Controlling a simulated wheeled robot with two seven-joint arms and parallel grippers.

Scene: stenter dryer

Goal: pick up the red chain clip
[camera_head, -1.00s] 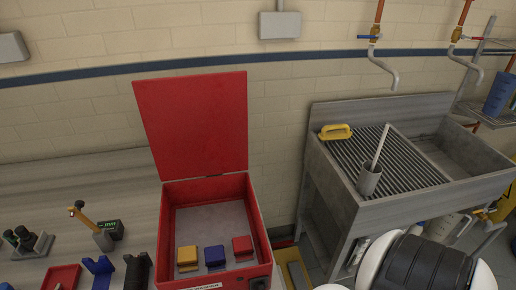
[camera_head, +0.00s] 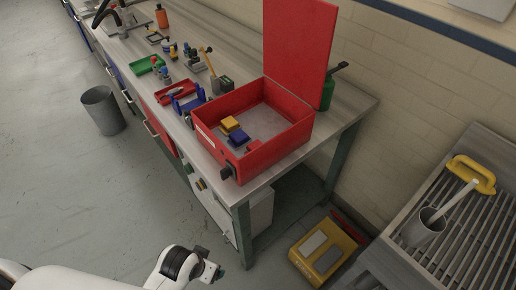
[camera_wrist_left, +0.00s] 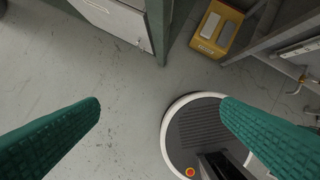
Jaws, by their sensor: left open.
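The red chain clip (camera_head: 253,146) seems to show only in part, low inside the open red box (camera_head: 270,160), beside its near wall; red on red makes its outline hard to read. A blue clip (camera_head: 238,138) and a yellow clip (camera_head: 229,125) lie next to it. My left gripper (camera_head: 214,272) is low at the bottom of the head view, out over the floor, well apart from the box. In the left wrist view its green fingers (camera_wrist_left: 160,106) are wide apart with nothing between them. My right gripper is not in view.
The box stands on the near end of a grey workbench (camera_head: 347,104), its lid (camera_head: 299,40) raised at the back. A red tray (camera_head: 175,91) and a blue holder (camera_head: 187,100) stand beyond it. A yellow pedal unit (camera_head: 325,250) and a bin (camera_head: 103,110) are on the floor.

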